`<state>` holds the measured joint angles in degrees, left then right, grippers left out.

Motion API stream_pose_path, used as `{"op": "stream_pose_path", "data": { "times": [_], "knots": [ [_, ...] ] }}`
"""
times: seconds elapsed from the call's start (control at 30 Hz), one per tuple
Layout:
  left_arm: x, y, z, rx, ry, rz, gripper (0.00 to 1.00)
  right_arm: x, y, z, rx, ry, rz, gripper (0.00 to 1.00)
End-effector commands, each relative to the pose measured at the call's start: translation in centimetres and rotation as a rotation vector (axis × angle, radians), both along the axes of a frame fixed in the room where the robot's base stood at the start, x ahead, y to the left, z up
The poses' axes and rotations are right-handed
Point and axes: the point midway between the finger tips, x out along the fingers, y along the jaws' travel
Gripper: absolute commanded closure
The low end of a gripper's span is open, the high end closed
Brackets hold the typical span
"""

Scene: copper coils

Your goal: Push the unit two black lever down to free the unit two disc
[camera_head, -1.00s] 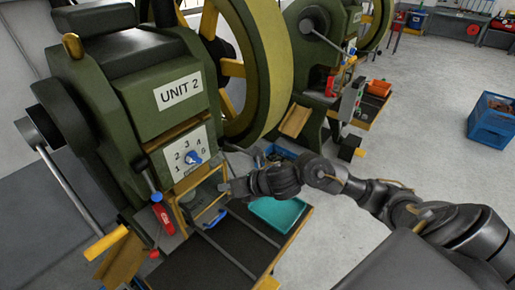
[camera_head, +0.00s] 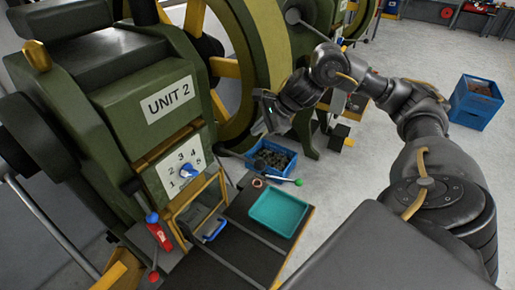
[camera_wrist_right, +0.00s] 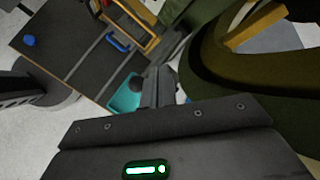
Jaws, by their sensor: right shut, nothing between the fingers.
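The unit two press (camera_head: 150,110) fills the left of the head view. A dark lever with a rounded black end (camera_head: 131,187) stands at its front, left of the number plate (camera_head: 180,165) with a blue knob. I cannot tell which part is the disc; a small copper-coloured ring (camera_head: 259,183) lies by the teal tray (camera_head: 279,209). My right gripper (camera_head: 268,108) is raised in front of the yellow-green flywheel, apart from the lever. In the right wrist view its fingers (camera_wrist_right: 160,84) are together and empty, with a dark round thing (camera_wrist_right: 136,84) beyond them. My left gripper is out of view.
A red handle (camera_head: 158,235) is at the press front, left of a blue-handled drawer-like box (camera_head: 198,216). A blue crate of dark pieces (camera_head: 271,158) stands behind the teal tray, near a green knob (camera_head: 299,182). Open floor lies right; another blue crate (camera_head: 473,105) stands there.

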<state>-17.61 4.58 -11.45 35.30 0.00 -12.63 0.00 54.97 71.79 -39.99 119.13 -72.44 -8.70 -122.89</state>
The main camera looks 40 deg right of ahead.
Motion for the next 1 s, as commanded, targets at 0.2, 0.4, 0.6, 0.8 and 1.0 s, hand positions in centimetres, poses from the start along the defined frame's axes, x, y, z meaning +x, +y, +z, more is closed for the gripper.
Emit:
{"op": "stream_pose_path", "data": {
  "times": [0.2,0.4,0.6,0.8,1.0],
  "knots": [
    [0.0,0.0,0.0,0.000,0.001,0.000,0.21,0.0,0.1,-0.7,0.001,0.001,0.000,1.00],
    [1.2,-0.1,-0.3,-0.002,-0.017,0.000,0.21,-0.3,0.1,-3.1,0.002,0.003,0.001,1.00],
    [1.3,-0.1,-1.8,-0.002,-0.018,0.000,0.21,-0.6,0.0,-6.1,0.002,0.001,0.002,1.00],
    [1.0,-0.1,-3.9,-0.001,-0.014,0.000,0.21,-0.9,0.0,-8.1,0.002,-0.001,0.003,1.00],
    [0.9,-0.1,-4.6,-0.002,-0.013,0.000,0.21,-1.0,-0.1,-8.7,0.002,-0.002,0.003,1.00]
  ]
}}
